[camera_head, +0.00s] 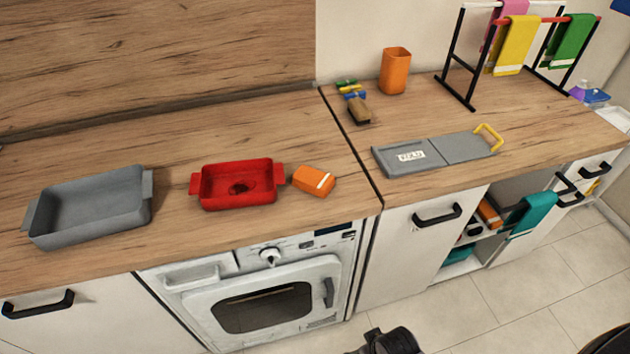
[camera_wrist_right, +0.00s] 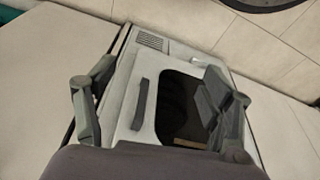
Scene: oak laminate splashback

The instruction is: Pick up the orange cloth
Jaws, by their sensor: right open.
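The cloth does not show in that view. A dark part of my right gripper (camera_head: 388,342) shows at the bottom of the head view, below and apart from the counter. My left gripper is not in view.
A grey baking dish (camera_head: 92,205) stands at left. An orange cup (camera_head: 395,71), a brush (camera_head: 359,110), a grey board (camera_head: 408,157) and a towel rack (camera_head: 462,60) stand on the right counter. A teal towel (camera_head: 532,213) hangs below. Counter behind the orange cloth is clear.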

